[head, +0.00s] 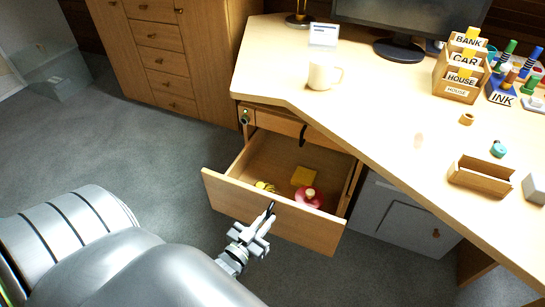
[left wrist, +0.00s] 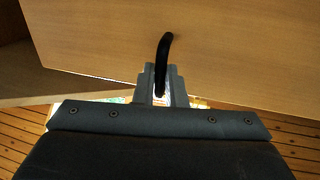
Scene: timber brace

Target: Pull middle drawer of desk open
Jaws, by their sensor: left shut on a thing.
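The desk's middle drawer (head: 265,217) stands pulled out below the desktop in the head view, its inside showing. A yellow block, a red round item with a light knob (head: 309,196) and a small yellow thing lie in it. My left gripper (head: 268,213) is at the drawer front, shut on the dark handle. In the left wrist view the black curved handle (left wrist: 164,60) runs from the wooden drawer front (left wrist: 230,60) down between the fingers of my gripper (left wrist: 160,92). My right gripper is not in view.
Above is a shallow upper drawer (head: 280,122) with a dark handle, closed. The desktop (head: 390,105) holds a white mug (head: 323,74), a monitor, a card box and a small wooden tray (head: 481,177). A wooden cabinet (head: 165,50) stands at the back left. Grey carpet (head: 120,150) is clear left of the drawer.

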